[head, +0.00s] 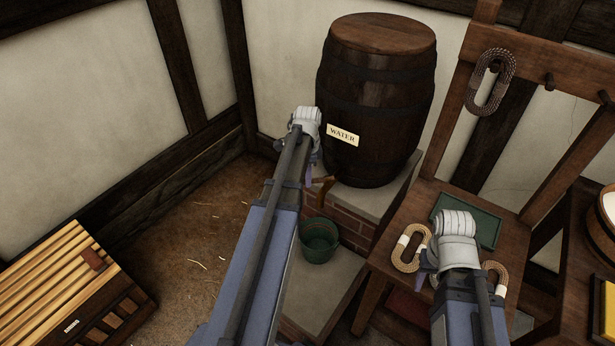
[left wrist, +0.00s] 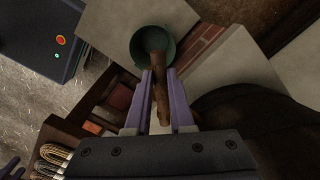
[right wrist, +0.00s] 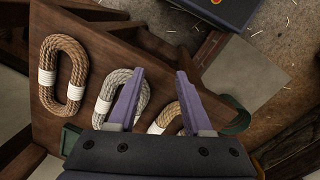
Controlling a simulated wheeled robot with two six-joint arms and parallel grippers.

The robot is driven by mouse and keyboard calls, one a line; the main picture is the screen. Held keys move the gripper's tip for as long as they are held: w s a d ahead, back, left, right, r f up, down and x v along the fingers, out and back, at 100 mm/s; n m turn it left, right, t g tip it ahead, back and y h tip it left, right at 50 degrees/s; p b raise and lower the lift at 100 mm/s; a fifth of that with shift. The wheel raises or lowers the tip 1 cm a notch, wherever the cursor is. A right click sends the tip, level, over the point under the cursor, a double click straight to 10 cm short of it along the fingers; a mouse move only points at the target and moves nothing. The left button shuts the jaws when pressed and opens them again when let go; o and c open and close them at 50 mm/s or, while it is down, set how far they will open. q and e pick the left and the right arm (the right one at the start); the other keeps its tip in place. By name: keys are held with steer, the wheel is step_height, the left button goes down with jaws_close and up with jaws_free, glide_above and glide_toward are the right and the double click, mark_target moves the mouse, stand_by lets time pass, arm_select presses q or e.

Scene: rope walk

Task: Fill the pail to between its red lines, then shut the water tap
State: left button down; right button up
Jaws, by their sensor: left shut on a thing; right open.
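The green pail (head: 319,240) stands on a pale slab below the water barrel (head: 375,95), which is labelled WATER. A brown wooden tap (head: 324,187) juts from the barrel's lower front, above the pail. My left gripper (head: 313,168) is shut on the tap; in the left wrist view the purple fingers (left wrist: 161,88) sit either side of the brown wood (left wrist: 158,72), with the pail (left wrist: 140,48) beyond. I cannot make out the red lines, the water level or a stream. My right gripper (head: 430,268) is open and empty above the bench; its fingers also show in the right wrist view (right wrist: 155,88).
The barrel rests on a brick-sided plinth (head: 348,232). The wooden bench (head: 398,262) at right holds rope coils (head: 410,247) and a green tray (head: 480,228). A slatted wooden crate (head: 70,285) stands at lower left. The floor between is open.

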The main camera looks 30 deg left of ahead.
stand_by(0.7)
arm_select(q)
steer(key=n, duration=0.1)
steer(key=s+d+n, duration=0.1)
steer(key=n, duration=0.1)
steer(key=d+n, duration=0.1)
steer(key=n, duration=0.1)
steer(key=shift+s+d, duration=0.1)
steer(key=shift+s, duration=0.2)
steer(key=c, duration=0.8)
jaws_free()
steer(key=shift+r, duration=0.1)
